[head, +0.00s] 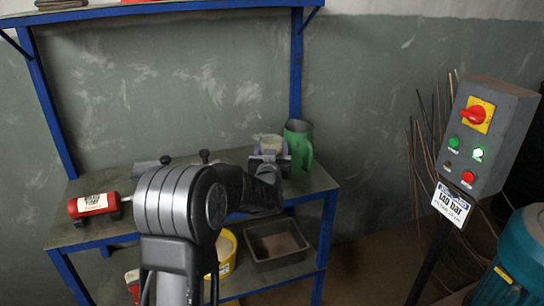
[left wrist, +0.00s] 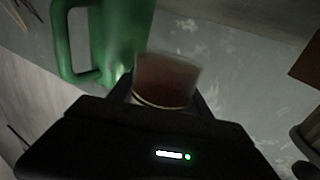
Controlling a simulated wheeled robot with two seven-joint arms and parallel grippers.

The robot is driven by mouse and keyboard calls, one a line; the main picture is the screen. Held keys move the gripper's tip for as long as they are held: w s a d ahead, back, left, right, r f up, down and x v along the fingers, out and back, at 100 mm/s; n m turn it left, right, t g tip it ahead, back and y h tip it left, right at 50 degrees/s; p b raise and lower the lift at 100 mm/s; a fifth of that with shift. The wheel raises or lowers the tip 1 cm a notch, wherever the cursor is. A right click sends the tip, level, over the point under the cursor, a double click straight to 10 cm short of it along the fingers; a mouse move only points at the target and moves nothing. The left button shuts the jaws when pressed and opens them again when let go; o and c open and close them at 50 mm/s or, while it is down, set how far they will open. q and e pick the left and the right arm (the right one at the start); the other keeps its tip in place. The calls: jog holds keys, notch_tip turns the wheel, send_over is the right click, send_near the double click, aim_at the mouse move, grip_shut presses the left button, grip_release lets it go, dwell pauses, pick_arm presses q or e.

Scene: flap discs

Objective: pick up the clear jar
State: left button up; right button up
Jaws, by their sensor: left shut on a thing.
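The clear jar (left wrist: 166,80) shows in the left wrist view between my fingers, with brownish-red contents and a pale rim toward me. In the head view its pale upper part (head: 268,141) shows just beyond my left gripper (head: 268,160), next to the green jug. The left gripper (left wrist: 163,94) is shut on the jar, with one finger on either side of it. My gripper and arm hide the jar's lower part in the head view, so I cannot tell whether it touches the bench top. My right gripper is in neither view.
The green jug (head: 299,142) stands close at the jar's right; it also shows in the left wrist view (left wrist: 126,38). A red cylinder (head: 92,204) lies at the bench's left. A yellow bucket (head: 226,250) and dark tray (head: 277,242) sit below. A control box (head: 492,135) stands right.

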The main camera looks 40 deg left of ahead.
pick_arm(q)
notch_tip(320, 180, up, 11)
jog(key=p, duration=0.2)
jog(key=shift+r, duration=0.15)
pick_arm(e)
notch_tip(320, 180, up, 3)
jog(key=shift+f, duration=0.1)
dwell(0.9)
pick_arm(q)
jog(key=s+d+f+m+h, duration=0.2)
jog(key=d+f+m+h, duration=0.1)
jog(key=d, duration=0.7)
jog(key=s+d+f+m+t+h, duration=0.1)
jog(key=s+d+f+m+h, duration=0.2)
jog(key=d, duration=0.7)
jog(key=s+d+f+m+t+h, duration=0.1)
jog(key=s+d+f+m+h, duration=0.2)
jog(key=d+f+h, duration=0.4)
jog(key=d+m+h, duration=0.1)
jog(key=d+h, duration=0.1)
jog(key=d, duration=0.1)
jog(key=shift+s+d, duration=0.15)
jog(key=shift+d, duration=0.15)
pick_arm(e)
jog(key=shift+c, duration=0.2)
